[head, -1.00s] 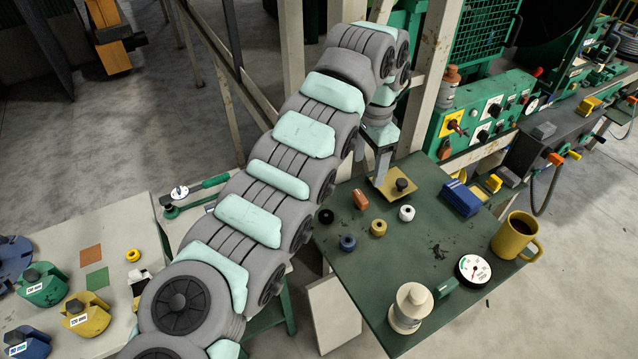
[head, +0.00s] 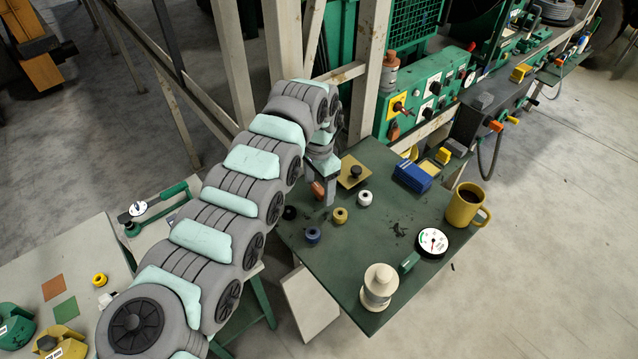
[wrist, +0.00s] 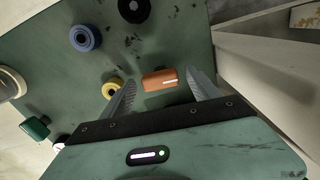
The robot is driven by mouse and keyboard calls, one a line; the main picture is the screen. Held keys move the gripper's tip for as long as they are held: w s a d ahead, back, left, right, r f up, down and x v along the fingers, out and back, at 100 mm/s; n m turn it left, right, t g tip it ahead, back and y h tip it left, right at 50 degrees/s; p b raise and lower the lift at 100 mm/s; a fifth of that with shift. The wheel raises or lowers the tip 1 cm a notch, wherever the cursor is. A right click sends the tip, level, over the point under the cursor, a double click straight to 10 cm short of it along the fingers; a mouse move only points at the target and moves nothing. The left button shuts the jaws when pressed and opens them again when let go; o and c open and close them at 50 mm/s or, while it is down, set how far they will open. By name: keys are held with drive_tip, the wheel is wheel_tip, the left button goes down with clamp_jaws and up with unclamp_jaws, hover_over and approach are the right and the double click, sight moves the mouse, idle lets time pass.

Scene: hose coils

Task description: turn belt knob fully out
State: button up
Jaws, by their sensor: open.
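I cannot tell for sure which part is the belt knob. A black knob on a yellow square plate (head: 355,172) lies on the green table. My gripper (head: 326,203) is low over the table's back left part, well short of the panel. In the wrist view my gripper (wrist: 160,80) is open, with a small orange block (wrist: 160,79) between its fingers. In the head view my gripper partly hides the block.
Blue (head: 312,235), yellow (head: 340,215) and white (head: 364,198) spools stand near my gripper. A blue box (head: 412,176), yellow mug (head: 464,205), gauge (head: 432,242) and cream jar (head: 379,287) stand farther right and in front. Beige posts (head: 368,65) rise behind.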

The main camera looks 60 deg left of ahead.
drive_tip(key=c, duration=1.3)
drive_tip(key=shift+f+n+b, duration=0.15)
drive_tip(key=shift+n+b, duration=0.15)
drive_tip(key=shift+b, duration=0.15)
drive_tip(key=shift+c, duration=0.3)
drive_tip(key=shift+n, duration=0.3)
